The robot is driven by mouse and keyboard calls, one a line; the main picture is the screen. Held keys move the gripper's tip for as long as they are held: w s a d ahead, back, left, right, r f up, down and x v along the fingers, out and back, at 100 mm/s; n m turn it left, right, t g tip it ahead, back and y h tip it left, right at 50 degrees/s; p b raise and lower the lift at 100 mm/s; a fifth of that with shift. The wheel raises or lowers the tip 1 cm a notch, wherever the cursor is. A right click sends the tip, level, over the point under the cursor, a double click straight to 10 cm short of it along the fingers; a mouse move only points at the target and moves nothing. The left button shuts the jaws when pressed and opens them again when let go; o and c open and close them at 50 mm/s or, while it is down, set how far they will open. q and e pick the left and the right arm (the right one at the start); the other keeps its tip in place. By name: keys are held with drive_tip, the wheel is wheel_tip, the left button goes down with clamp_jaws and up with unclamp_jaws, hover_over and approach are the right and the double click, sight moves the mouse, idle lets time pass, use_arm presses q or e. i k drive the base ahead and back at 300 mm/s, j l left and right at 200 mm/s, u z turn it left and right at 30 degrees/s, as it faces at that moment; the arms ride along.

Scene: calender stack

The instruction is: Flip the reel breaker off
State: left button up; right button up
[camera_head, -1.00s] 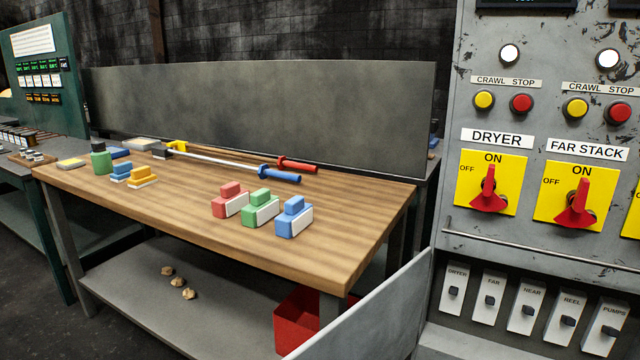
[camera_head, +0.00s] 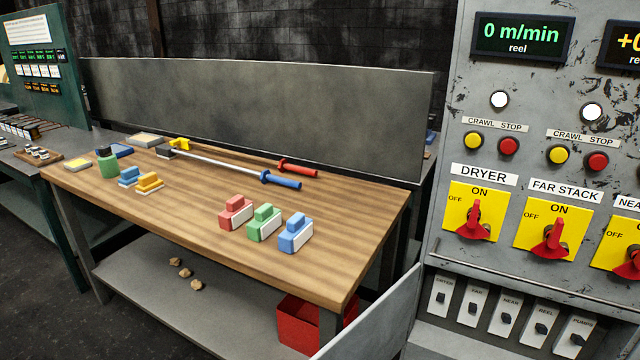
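The reel breaker (camera_head: 540,327) is a white switch with a dark toggle, labelled REEL, in the breaker row at the bottom of the grey control panel (camera_head: 447,130) at right. It stands between the NEAR breaker (camera_head: 506,319) and the PUMPS breaker (camera_head: 575,336). Its toggle is small, and I cannot tell for sure whether it is on or off. Neither of my grippers shows in the head view.
Above the breakers are red rotary handles, DRYER (camera_head: 474,219) and FAR STACK (camera_head: 552,240), and a horizontal rail (camera_head: 480,262). A wooden bench (camera_head: 200,225) with coloured blocks and long-handled tools stands left. A slanted grey plate (camera_head: 370,325) stands between bench and panel.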

sight(541, 329)
drive_tip(key=k, duration=0.65)
drive_tip(key=z, duration=1.95)
drive_tip(key=k+j, duration=0.1)
drive_tip(key=j, duration=1.6)
drive_tip(key=k+j, duration=0.15)
drive_tip(key=j, duration=0.7)
drive_tip(key=k+j, duration=0.1)
drive_tip(key=j, duration=0.7)
